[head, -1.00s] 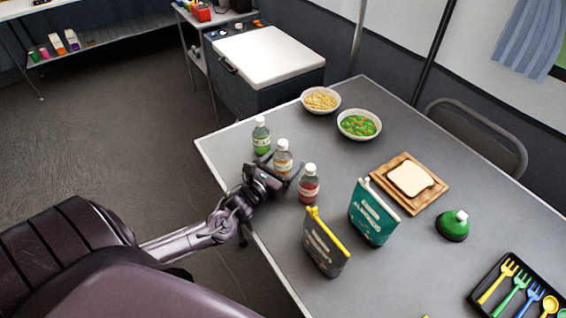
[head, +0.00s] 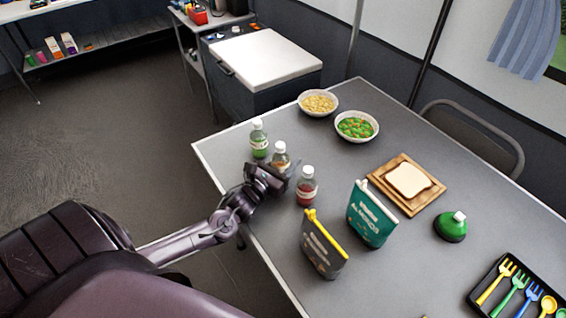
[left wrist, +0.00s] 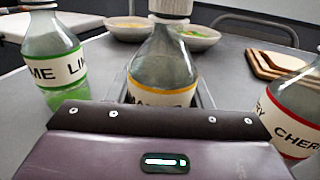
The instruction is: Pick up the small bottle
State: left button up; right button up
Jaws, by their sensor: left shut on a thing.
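Three small clear bottles with white caps stand in a row near the table's left edge. The lime bottle (head: 259,141) has a green label stripe. The middle bottle (head: 280,154) has an orange-yellow stripe, its lower part hidden by my gripper. The cherry bottle (head: 307,187) has a red stripe. My left gripper (head: 275,177) is shut on the middle bottle, low on its body. In the left wrist view the middle bottle (left wrist: 163,62) is upright straight ahead, between the lime bottle (left wrist: 50,65) and the cherry bottle (left wrist: 296,108). My right gripper is out of view.
A dark pouch (head: 324,246) and a teal almond pouch (head: 371,216) stand right of the bottles. Two bowls, of pasta (head: 318,103) and vegetables (head: 356,127), sit behind.

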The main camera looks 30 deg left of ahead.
pick_arm(q)
notch_tip(320, 180, up, 20)
jog(key=p, duration=0.1)
dwell(0.4)
jog(key=shift+o, duration=1)
jog(key=c, duration=0.3)
notch_tip(320, 180, up, 7)
jog(key=p, duration=0.5)
jog(key=shift+p, duration=0.4)
